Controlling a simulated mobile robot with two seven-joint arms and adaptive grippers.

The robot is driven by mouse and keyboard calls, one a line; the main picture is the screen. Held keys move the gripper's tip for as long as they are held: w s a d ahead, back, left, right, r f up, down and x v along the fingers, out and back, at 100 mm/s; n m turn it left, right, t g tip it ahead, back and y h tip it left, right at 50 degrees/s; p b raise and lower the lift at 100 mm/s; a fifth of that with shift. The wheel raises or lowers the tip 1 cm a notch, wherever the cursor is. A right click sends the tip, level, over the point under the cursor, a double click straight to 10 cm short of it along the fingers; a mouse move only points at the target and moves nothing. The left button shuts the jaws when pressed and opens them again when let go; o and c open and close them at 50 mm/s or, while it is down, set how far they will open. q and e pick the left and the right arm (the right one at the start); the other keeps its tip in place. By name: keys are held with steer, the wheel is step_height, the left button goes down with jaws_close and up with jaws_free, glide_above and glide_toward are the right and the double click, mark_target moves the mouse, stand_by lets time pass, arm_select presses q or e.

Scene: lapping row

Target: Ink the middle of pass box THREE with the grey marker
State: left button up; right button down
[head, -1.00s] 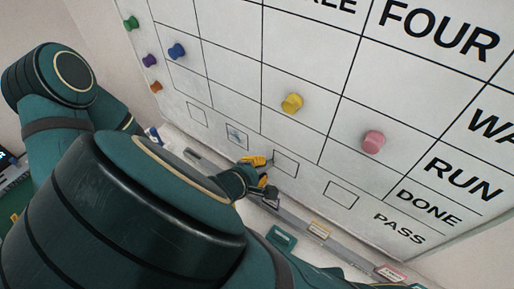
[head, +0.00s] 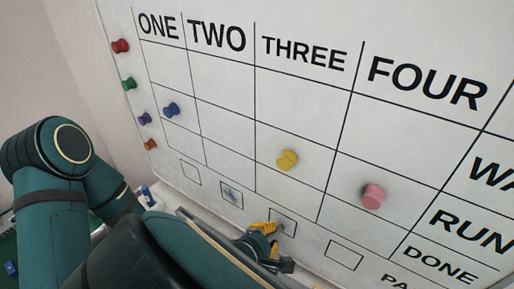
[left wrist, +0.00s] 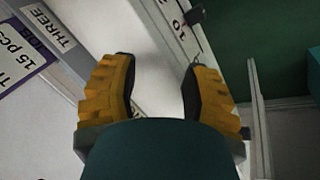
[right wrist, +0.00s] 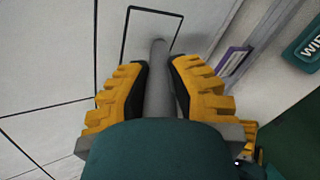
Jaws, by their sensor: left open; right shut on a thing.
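The whiteboard (head: 225,115) fills most of the head view. Pass box THREE (head: 294,219) is a small black outline low on the board under column THREE. A small dark spot shows near its middle; I cannot tell whether it is ink or the marker tip. My right gripper (head: 269,240) is at the box's lower left. In the right wrist view it (right wrist: 160,92) is shut on the grey marker (right wrist: 158,80), whose far end overlaps the lower part of a box outline. Contact cannot be told. My left gripper (left wrist: 157,90) is open and empty in the left wrist view.
Yellow (head: 288,160) and pink (head: 373,196) magnets sit above. A ledge runs below the board. A THREE label (left wrist: 77,45) is near my left gripper.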

steer(key=shift+w+a+r+b, duration=0.15)
steer(key=shift+r+b, duration=0.35)
steer(key=shift+b, duration=0.7)
steer(key=shift+w+a+r+b, duration=0.15)
steer(key=shift+r+b, duration=0.35)
steer(key=shift+b, duration=0.65)
steer(key=s+d, duration=0.1)
steer(key=s+d+b, duration=0.1)
steer(key=d, duration=0.1)
steer(key=shift+s+d, duration=0.25)
steer(key=shift+s, duration=0.15)
stand_by(0.9)
